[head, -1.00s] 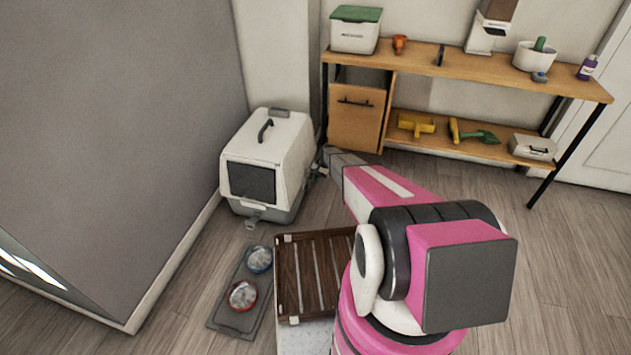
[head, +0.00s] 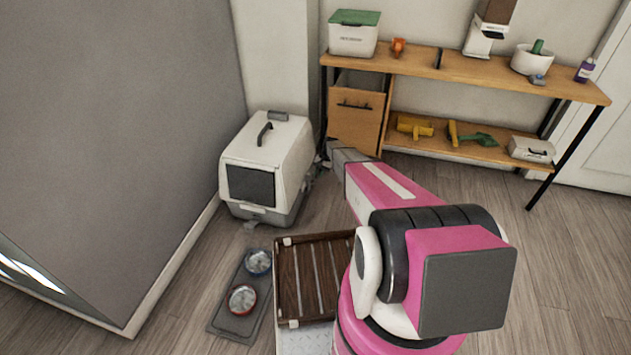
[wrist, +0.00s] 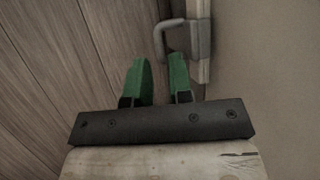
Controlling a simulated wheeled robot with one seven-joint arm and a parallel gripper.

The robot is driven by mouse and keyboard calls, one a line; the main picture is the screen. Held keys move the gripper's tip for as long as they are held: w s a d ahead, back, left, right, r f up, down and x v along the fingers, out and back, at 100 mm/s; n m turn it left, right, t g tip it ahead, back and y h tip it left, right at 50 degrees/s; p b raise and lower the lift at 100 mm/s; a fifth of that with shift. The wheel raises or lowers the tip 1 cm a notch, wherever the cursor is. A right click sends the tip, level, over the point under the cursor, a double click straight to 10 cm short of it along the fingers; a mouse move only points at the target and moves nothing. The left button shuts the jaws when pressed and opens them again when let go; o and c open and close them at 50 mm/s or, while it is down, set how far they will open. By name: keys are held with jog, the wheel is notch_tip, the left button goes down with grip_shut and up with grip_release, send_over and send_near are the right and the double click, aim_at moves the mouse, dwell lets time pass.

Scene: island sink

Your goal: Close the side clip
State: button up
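The white litter box (head: 268,150) with a grey base and dark front flap stands on the floor at left centre. Its grey side clip (wrist: 173,37) shows in the wrist view as a loop sticking out from a mount at the edge of a pale wall. My gripper (wrist: 160,72) has two green fingers, apart with an empty gap between them. The loop lies just beyond the fingertips, nearest the right finger; whether they touch I cannot tell. In the head view my arm reaches to the box's right side, where the gripper and clip are too small to make out.
A wooden shelf unit (head: 470,80) stands behind and to the right. A grey wall (head: 110,130) is at left. Floor at right is clear.

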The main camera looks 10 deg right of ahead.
jog(key=v, duration=0.5)
jog(key=s+r+n+t+h, duration=0.1)
jog(key=s+r, duration=1)
jog(key=s, duration=0.3)
jog(key=s+r+n+t+h, duration=0.1)
jog(key=s+r+h, duration=0.1)
jog(key=s+r, duration=0.9)
jog(key=s+r+n+h, duration=0.1)
jog(key=s+r, duration=1)
jog(key=s, duration=0.6)
jog(key=shift+s+a+n+t+h, duration=0.3)
jog(key=shift+s+n+t+h, duration=0.05)
jog(key=shift+n+t+h, duration=0.05)
jog(key=shift+f, duration=0.1)
